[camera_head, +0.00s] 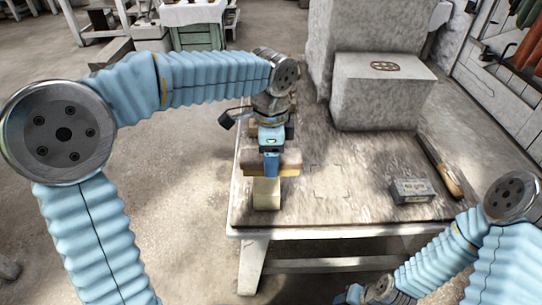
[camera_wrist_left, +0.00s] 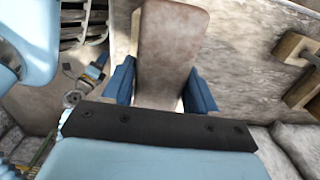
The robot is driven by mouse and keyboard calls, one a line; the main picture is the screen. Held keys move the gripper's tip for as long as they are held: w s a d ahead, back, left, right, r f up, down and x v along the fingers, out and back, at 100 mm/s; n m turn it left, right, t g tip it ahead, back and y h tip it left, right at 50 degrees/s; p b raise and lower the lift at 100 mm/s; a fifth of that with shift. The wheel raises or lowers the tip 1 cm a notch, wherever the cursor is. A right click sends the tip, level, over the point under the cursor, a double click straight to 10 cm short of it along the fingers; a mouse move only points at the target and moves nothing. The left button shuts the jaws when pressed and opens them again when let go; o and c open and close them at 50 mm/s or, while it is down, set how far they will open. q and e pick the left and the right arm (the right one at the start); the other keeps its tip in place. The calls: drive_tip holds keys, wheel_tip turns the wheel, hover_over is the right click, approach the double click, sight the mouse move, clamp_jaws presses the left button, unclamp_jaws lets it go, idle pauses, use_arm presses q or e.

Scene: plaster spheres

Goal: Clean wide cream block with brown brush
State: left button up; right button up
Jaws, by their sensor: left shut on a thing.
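My left gripper (camera_head: 270,168) reaches down over the left part of the table and is shut on the brown brush (camera_head: 287,161). The brush lies crosswise in the fingers, with a thin yellowish band along its lower edge. In the left wrist view the brush's brown face (camera_wrist_left: 172,45) shows between the two blue fingers (camera_wrist_left: 160,90). The wide cream block (camera_head: 266,194) stands on the table just below the brush in the head view; whether they touch I cannot tell. The brush and gripper hide its upper part. My right gripper (camera_head: 378,291) is low at the bottom edge, its fingers unclear.
The worn table (camera_head: 345,208) has a grey box (camera_head: 412,190) at its right and a long tool with a wooden handle (camera_head: 441,166) along its right edge. A large plaster block (camera_head: 382,100) stands at the back. The middle of the tabletop is clear.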

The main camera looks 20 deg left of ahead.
use_arm(q)
drive_tip(key=shift+r, duration=1.95)
